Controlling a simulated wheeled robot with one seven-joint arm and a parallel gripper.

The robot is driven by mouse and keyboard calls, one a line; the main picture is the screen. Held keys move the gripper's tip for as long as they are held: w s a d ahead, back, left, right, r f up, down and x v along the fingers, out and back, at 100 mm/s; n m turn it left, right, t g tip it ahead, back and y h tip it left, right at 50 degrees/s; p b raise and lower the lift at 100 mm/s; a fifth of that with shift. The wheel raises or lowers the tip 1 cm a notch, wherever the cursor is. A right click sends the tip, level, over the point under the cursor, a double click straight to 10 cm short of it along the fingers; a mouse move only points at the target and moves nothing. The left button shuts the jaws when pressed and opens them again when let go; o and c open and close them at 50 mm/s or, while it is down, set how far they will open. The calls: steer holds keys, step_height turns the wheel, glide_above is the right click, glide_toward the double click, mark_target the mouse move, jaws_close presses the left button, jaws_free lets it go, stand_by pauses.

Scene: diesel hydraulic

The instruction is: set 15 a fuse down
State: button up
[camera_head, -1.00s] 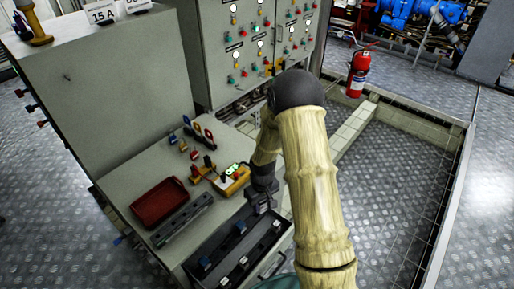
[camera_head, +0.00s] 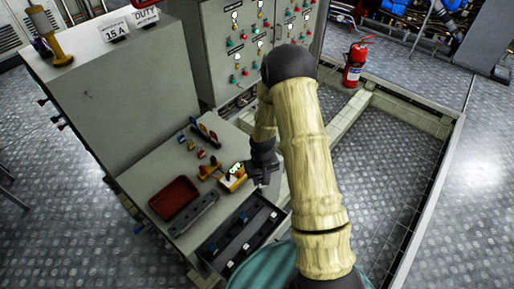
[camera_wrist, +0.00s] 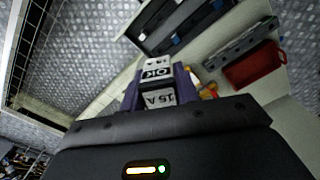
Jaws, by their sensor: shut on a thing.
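My gripper (camera_wrist: 158,92) is shut on a fuse (camera_wrist: 157,73), a pale block whose faces read "OK" and "15 A" in the wrist view. In the head view my gripper (camera_head: 264,178) hangs near the counter's right edge, just behind the open drawer (camera_head: 208,257) and right of a yellow tester (camera_head: 233,183) with a green lit display. The fuse cannot be made out in the head view. A "15 A" sign (camera_head: 115,31) stands on top of the grey cabinet (camera_head: 130,100), beside a "DUTY" sign (camera_head: 145,16).
A red tray (camera_head: 174,198) and a grey slotted rail (camera_head: 194,215) lie on the counter. Several small coloured parts stand behind the tester. A yellow-based object (camera_head: 48,32) stands on the cabinet top. A fire extinguisher (camera_head: 355,62) stands at the back right. Small blue-and-pale pieces lie in the drawer.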

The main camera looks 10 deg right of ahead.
steer(key=shift+m, duration=0.6)
step_height(320, 180, up, 9)
steer(key=p, duration=0.8)
steer(key=shift+f, duration=0.1)
steer(key=shift+d+f, duration=0.1)
